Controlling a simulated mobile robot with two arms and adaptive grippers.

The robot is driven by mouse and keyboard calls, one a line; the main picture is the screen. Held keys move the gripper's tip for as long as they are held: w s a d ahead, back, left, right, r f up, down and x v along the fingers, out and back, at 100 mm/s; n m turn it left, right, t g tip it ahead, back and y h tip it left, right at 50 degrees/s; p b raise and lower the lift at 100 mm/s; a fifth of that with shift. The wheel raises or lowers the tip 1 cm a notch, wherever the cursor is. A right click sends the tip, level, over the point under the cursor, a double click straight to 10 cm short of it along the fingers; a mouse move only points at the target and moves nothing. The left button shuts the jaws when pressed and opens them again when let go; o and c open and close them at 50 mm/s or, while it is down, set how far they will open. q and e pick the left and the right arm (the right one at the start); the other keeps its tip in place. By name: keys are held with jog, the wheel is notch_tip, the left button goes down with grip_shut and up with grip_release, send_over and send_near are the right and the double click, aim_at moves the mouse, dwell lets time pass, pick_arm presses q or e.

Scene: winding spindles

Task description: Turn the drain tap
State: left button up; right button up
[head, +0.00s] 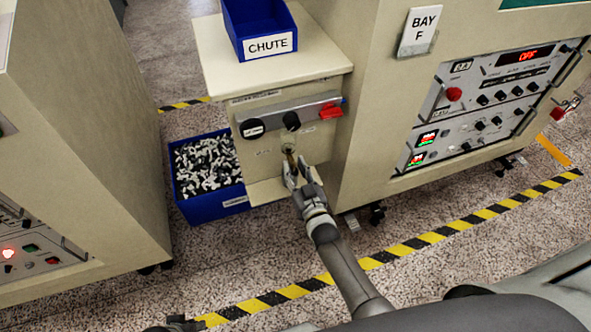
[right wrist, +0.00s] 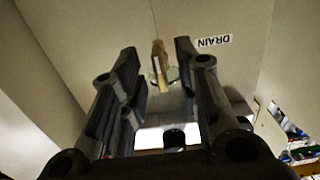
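The drain tap (head: 290,158) is a small brass-coloured lever on the front of the beige cabinet, below the knobs. My right gripper (head: 298,172) is at the tap in the head view. In its wrist view the right gripper (right wrist: 157,60) is open, with gaps on both sides of the lever. A small dark part at the bottom edge of the head view may be my left gripper (head: 178,324); its fingers cannot be made out.
A blue "CHUTE" bin (head: 268,43) stands on the cabinet top (head: 215,60). A red switch (head: 330,111) and black knobs sit above the tap. A blue crate (head: 205,207) of small parts is on the floor at left. Larger cabinets flank both sides; striped tape crosses the floor.

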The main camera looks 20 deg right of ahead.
jog(key=s, duration=1.2)
jog(key=shift+d, duration=0.2)
